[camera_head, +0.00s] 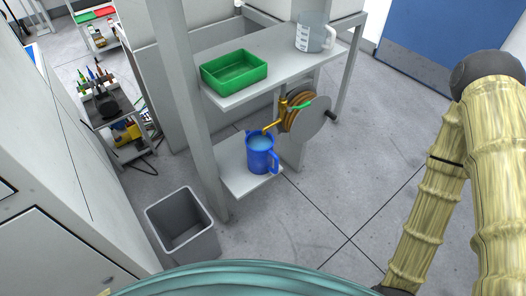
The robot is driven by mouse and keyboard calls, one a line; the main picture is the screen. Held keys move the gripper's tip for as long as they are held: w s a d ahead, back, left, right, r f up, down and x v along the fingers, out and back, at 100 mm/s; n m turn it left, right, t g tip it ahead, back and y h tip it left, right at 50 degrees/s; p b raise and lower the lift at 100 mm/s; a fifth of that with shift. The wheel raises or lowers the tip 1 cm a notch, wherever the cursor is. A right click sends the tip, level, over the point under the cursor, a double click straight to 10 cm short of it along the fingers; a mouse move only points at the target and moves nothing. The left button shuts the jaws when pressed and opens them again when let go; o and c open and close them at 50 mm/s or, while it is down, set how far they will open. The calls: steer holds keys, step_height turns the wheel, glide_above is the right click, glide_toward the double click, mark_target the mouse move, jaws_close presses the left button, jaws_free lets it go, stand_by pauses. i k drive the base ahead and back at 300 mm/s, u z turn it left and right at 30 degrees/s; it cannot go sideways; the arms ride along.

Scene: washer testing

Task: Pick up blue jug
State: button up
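The blue jug (260,155) stands upright on the low shelf (238,184), below a brass tap (280,120). Its handle is on its right side, and its open top shows a light blue inside that may be liquid. My arm, in a wood-like texture, shows at the right of the view, well apart from the jug. My gripper is not in view.
Above the jug, a grey shelf (275,58) holds a green tray (234,70) and a clear measuring jug (313,32). A hose reel (307,113) is right of the tap. A grey bin (182,224) stands front left. The floor at right is clear.

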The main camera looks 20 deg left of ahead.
mark_target(261, 153)
steer(key=k, duration=1.3)
steer(key=u, duration=0.75)
steer(key=i, duration=1.2)
steer(key=z, duration=0.15)
